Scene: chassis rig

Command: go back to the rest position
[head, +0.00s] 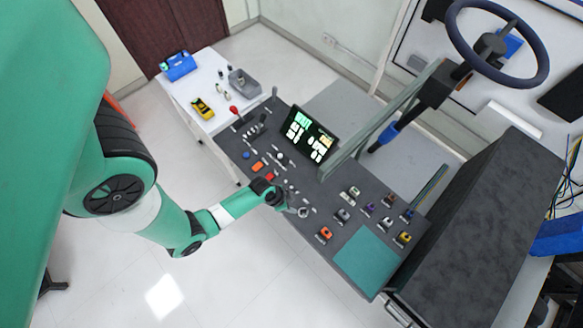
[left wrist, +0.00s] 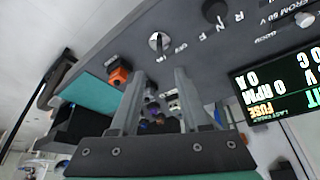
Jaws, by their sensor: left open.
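My left gripper (head: 301,211) hangs over the front edge of the dark grey control panel (head: 232,147), near the panel's middle. In the left wrist view its two fingers (left wrist: 158,78) stand apart with nothing held between them. A rotary switch (left wrist: 160,42) with an OFF label is on the panel just beyond the fingertips. An orange block (head: 325,233) sits to the right of the gripper; it also shows in the left wrist view (left wrist: 119,75). I cannot tell whether the fingertips touch the panel. My right gripper is in neither view.
A lit screen (head: 308,135) stands behind the panel's buttons. Several small coloured blocks (head: 367,209) and a teal mat (head: 366,262) lie to the right. A white table (head: 176,93) holds a blue box (head: 178,65). A steering wheel (head: 538,78) and a dark box (head: 470,210) flank the right.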

